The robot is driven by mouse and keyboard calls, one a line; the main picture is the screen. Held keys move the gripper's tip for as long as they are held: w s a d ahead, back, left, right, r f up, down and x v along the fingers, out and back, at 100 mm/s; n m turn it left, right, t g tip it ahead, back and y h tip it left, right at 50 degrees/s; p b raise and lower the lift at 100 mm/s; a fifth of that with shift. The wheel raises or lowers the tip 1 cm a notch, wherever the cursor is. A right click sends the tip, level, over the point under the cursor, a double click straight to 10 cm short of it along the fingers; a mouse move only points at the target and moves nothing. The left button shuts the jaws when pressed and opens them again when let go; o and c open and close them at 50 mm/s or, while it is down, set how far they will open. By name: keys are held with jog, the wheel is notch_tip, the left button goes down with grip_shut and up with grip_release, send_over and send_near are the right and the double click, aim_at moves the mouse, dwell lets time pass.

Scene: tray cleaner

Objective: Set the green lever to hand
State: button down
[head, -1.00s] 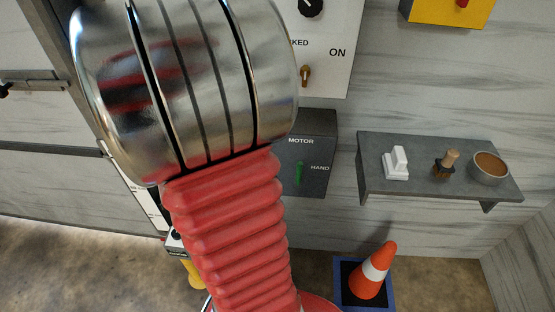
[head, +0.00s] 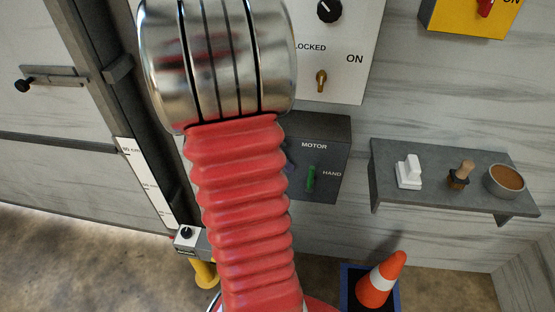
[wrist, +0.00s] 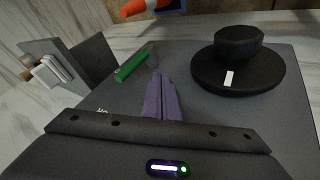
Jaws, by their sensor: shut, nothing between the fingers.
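The green lever (head: 311,178) stands about upright on the dark grey MOTOR box (head: 332,137), just left of the word HAND. In the wrist view the green lever (wrist: 132,65) lies on the grey panel face, to the left of my gripper (wrist: 161,82). My gripper's purple fingers are together and empty. Their tips are close to the lever, with a small gap in the picture; I cannot tell their depth. In the head view my red-sleeved arm hides most of the gripper and the box's left part.
A black round knob (wrist: 238,75) with a white mark sits right of my fingers. A white panel (head: 345,75) with a brass toggle (head: 321,80) is above the box. A grey shelf (head: 385,191) stands to the right, and an orange cone (head: 381,280) below it.

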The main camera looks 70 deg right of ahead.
aim_at(311, 176)
jog(key=s, duration=0.4)
dwell(0.6)
